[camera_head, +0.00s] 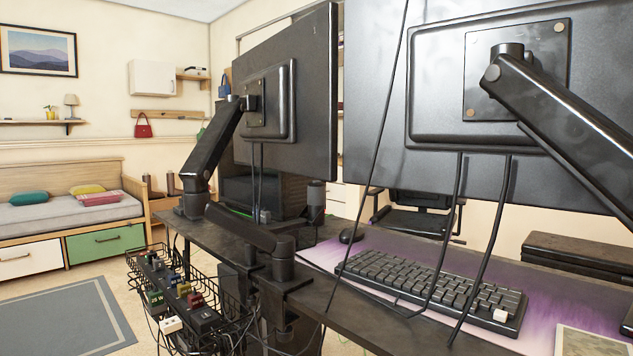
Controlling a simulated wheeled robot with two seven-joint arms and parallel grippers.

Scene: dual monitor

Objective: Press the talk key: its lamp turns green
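I cannot make out which thing is the talk key, and no green-lit lamp shows. A black keyboard (430,290) lies on the purple desk mat (545,310), with one white piece (500,315) at its near right corner. A black wire basket (215,290) hangs at the desk's left edge. A dark strip (150,272) with small coloured blocks sits in it, along with a white block (171,325). Neither of my grippers is in view.
Two monitors seen from behind, the left one (310,100) and the right one (380,60), stand on thick black arms over the desk. Cables hang in front of the keyboard. A black mouse (351,236) lies beyond it. Open floor with a grey rug (60,320) is at left.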

